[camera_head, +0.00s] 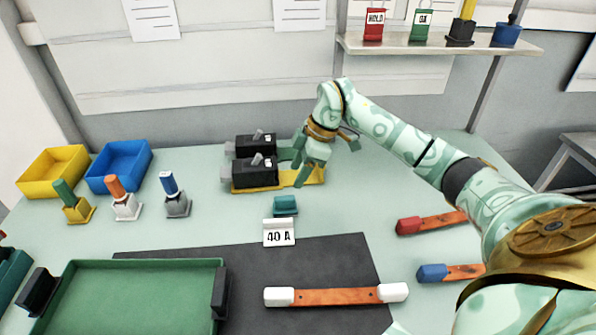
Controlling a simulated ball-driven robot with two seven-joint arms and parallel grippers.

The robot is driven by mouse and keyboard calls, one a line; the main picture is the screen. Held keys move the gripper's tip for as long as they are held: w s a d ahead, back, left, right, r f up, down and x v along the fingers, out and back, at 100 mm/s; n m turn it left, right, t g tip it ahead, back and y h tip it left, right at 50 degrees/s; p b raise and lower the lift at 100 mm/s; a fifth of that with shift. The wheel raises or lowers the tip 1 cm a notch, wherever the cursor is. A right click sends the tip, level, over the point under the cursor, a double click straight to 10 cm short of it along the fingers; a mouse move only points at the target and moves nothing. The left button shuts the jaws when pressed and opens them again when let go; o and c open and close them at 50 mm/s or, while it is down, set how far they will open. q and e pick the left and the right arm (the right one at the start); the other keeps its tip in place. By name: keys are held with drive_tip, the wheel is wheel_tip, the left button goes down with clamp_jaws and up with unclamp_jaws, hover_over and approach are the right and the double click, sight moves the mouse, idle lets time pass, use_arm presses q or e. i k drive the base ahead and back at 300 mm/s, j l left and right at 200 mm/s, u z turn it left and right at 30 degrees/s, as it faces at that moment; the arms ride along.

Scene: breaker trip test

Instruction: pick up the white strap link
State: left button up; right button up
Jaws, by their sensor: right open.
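The white strap link (336,296) is a flat copper-coloured bar with a white block at each end. It lies roughly level across the dark mat (350,256), near the front, with its right end by the mat's right edge. My right gripper (304,166) is open, well behind the link, beside the black breakers (255,171) and above the yellow base under them. Nothing shows held in it. My left gripper is not in view.
A red-ended strap (432,222) and a blue-ended strap (452,272) lie to the right, partly behind my arm. A "40 A" card (278,233) stands behind the mat. A green tray (140,266) with black handles is front left. Stamps and bins stand back left.

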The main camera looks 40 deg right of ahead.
sight(289, 297)
drive_tip(key=z, duration=1.45)
